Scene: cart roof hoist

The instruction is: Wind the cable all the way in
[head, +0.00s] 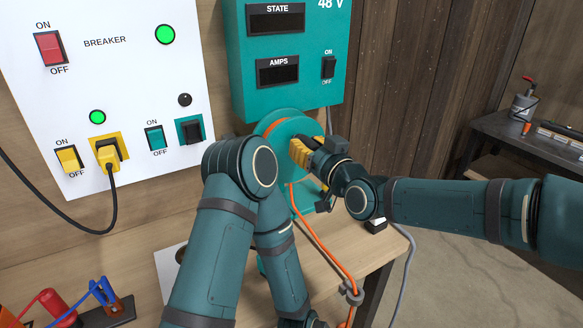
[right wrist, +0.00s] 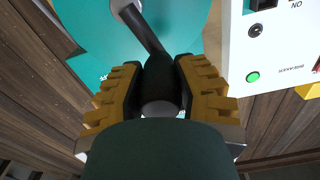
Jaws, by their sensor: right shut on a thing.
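The teal reel (head: 300,120) stands on the bench against the wall, with orange cable on it. The orange cable (head: 328,252) runs down from the reel across the bench. My right gripper (head: 297,152), with yellow fingers, is in front of the reel. In the right wrist view the gripper (right wrist: 160,90) is shut on the dark crank handle (right wrist: 159,72), and a crank arm (right wrist: 148,32) runs from it to the reel hub. The head view hides the handle behind the fingers. My left arm bends down in front of the bench; its gripper does not show.
A grey guide (head: 351,294) sits around the cable at the bench edge. A white breaker panel (head: 95,65) and a teal supply box (head: 288,50) with dark displays hang above. A side table (head: 490,127) stands at right. The floor between is clear.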

